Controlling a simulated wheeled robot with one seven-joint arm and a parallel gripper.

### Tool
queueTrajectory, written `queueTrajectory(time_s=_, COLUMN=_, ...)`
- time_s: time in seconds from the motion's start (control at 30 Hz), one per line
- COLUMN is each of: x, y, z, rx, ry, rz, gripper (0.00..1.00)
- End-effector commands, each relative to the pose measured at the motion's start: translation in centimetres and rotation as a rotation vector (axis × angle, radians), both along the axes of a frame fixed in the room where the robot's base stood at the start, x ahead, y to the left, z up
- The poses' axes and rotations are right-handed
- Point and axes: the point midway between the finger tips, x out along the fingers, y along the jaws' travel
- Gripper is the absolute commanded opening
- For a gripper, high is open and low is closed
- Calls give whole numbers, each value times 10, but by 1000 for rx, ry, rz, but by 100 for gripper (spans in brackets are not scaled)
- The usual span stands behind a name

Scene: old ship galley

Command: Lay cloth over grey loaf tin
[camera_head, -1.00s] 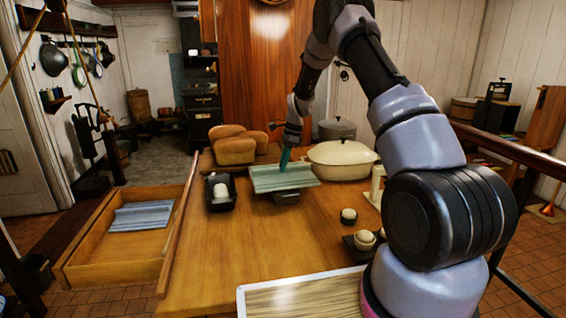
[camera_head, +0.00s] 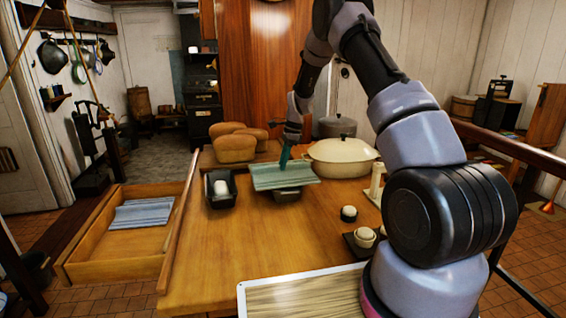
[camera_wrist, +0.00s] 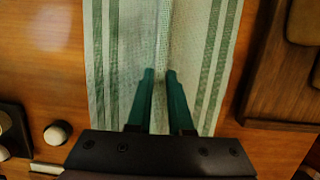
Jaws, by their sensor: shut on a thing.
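A pale green striped cloth (camera_head: 270,177) is spread nearly flat over the grey loaf tin (camera_head: 288,194) on the table, and only the tin's lower front shows beneath it. My gripper (camera_head: 284,160) is shut on the cloth near its middle, pinching it from above. In the wrist view the cloth (camera_wrist: 105,60) runs under the two green fingers of my gripper (camera_wrist: 161,75), with a raised fold between them. The tin is hidden in the wrist view. I cannot tell whether the cloth rests on the tin's rim or hangs just above it.
A dark tin (camera_head: 209,199) with a pale lump stands left of the cloth. Bread loaves (camera_head: 234,148) lie behind on a board, and a cream lidded pot (camera_head: 342,158) stands close right. An open drawer (camera_head: 110,265) holds a blue-grey cloth (camera_head: 141,213).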

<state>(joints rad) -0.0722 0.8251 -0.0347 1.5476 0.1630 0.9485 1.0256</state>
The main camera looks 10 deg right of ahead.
Motion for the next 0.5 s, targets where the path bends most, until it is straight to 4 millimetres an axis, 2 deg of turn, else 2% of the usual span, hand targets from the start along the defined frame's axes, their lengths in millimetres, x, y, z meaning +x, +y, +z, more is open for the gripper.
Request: queueTrajectory(time_s=0.5, x=0, y=0, z=-5, rx=0, ry=0, rz=0, gripper=0)
